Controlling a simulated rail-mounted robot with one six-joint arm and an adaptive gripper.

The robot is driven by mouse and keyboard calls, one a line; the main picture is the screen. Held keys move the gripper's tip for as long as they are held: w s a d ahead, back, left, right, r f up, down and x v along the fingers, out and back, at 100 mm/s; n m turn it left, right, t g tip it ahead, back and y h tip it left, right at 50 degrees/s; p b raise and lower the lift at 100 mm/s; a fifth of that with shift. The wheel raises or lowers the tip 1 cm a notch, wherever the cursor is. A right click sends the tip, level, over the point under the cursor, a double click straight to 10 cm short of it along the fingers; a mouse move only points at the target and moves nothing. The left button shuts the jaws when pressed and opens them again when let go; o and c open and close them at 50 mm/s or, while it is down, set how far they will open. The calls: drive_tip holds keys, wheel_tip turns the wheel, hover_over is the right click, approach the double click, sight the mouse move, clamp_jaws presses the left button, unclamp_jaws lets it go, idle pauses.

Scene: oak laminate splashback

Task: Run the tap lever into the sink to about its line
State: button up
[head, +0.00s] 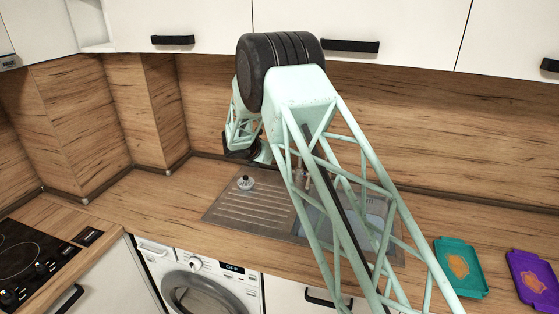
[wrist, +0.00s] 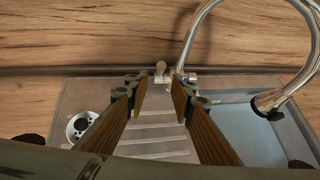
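The tap shows in the wrist view as a chrome curved spout (wrist: 204,22) rising at the right and bending down over the sink basin (wrist: 238,128). A small chrome lever (wrist: 161,72) stands at the back, left of the spout's foot, just beyond my fingertips. My gripper (wrist: 160,92) is open and empty, its two wood-toned finger pads on either side of the lever in the picture; I cannot tell how far beyond them it is. The sink's ribbed drainboard (head: 248,208) shows in the head view, where my arm hides most of the tap. No fill line can be made out.
A round metal fitting (head: 245,183) sits on the drainboard. A teal tray (head: 445,284) and a purple tray (head: 527,291) lie on the counter at right. A hob (head: 30,262) is at far left. The wooden splashback (head: 440,135) stands close behind the tap.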

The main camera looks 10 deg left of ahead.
drive_tip(key=shift+s+a+r, duration=0.1)
drive_tip(key=shift+s+r, duration=0.2)
drive_tip(key=shift+s, duration=0.15)
idle(1.0)
